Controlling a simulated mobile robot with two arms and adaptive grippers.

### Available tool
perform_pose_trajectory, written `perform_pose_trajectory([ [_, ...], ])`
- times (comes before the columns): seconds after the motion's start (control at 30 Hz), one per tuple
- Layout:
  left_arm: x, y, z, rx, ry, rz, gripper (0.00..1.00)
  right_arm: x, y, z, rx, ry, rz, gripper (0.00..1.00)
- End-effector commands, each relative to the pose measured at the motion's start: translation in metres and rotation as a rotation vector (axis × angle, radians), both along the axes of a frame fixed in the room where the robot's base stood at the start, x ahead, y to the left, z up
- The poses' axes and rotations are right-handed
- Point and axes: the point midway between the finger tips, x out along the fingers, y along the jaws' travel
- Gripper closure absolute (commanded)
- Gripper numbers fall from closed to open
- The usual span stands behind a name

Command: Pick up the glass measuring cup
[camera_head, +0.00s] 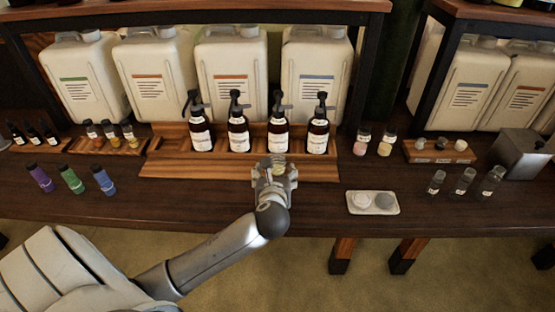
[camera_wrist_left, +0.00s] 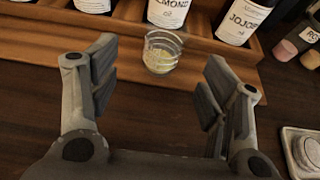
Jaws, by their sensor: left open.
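The glass measuring cup (camera_wrist_left: 162,52) is a small clear cup with some pale yellow content. In the left wrist view it stands upright by the front of the wooden bottle rack, just beyond and between my left gripper's fingertips. My left gripper (camera_wrist_left: 158,82) is open, with its fingers spread to either side and nothing between the pads. In the head view the left gripper (camera_head: 272,170) reaches to the rack's front and hides most of the cup. Whether the cup rests on the rack's low step or the table is hard to tell. My right gripper is not in view.
Several dark pump bottles (camera_head: 238,134) stand in the wooden rack (camera_head: 190,165) close behind the cup. A pale tray (camera_head: 362,210) with two round items lies to the right. Small glass bottles (camera_head: 464,182) stand farther right, colored vials (camera_head: 72,180) at left. The table front is clear.

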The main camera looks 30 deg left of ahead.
Motion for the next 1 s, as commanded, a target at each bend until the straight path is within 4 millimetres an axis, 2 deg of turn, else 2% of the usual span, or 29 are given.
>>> perform_pose_trajectory([
  [0.2,0.027,0.016,-0.013,0.0,-0.001,0.001,0.3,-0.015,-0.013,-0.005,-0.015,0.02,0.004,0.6],
  [0.33,0.033,0.02,-0.017,-0.001,0.0,0.0,0.3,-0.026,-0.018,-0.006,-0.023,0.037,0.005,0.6],
  [0.47,0.042,0.024,-0.021,-0.002,-0.001,0.001,0.3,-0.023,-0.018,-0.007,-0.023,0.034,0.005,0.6],
  [0.73,0.07,0.039,-0.035,-0.001,-0.002,0.001,0.3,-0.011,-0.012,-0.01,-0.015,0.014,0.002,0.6],
  [1.0,0.076,0.042,-0.037,-0.001,-0.002,-0.001,0.3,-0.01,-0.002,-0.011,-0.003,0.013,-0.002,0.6],
])
